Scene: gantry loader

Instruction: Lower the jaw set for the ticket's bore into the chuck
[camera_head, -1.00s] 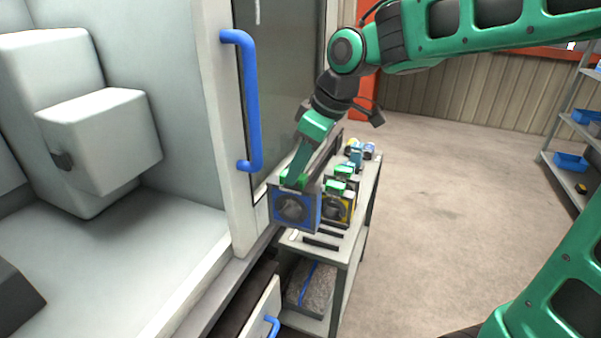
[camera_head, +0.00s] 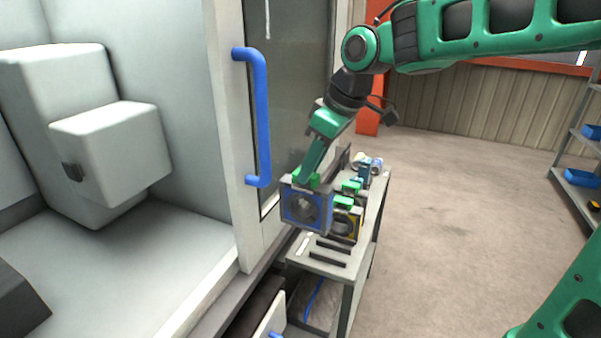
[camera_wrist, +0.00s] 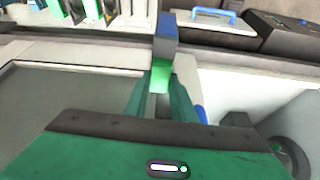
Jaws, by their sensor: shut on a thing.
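A blue-faced jaw set (camera_head: 306,206) with a round bore and a green grip tab hangs from my gripper (camera_head: 308,178), which is shut on the tab. In the wrist view the green tab sits between the fingers (camera_wrist: 160,84), with the jaw set's blue and grey body (camera_wrist: 166,36) beyond it. A yellow-edged jaw set (camera_head: 345,224) with a green tab stands on the cart just behind and to the right. The chuck shows in the wrist view as a dark round part (camera_wrist: 285,150) at the lower right, partly cut off. The ticket is not visible.
The cart (camera_head: 318,262) has dark empty slots at its near end and small bottles (camera_head: 368,166) at its far end. The machine door with a blue handle (camera_head: 258,118) stands close left of the arm. Open floor (camera_head: 460,220) lies to the right.

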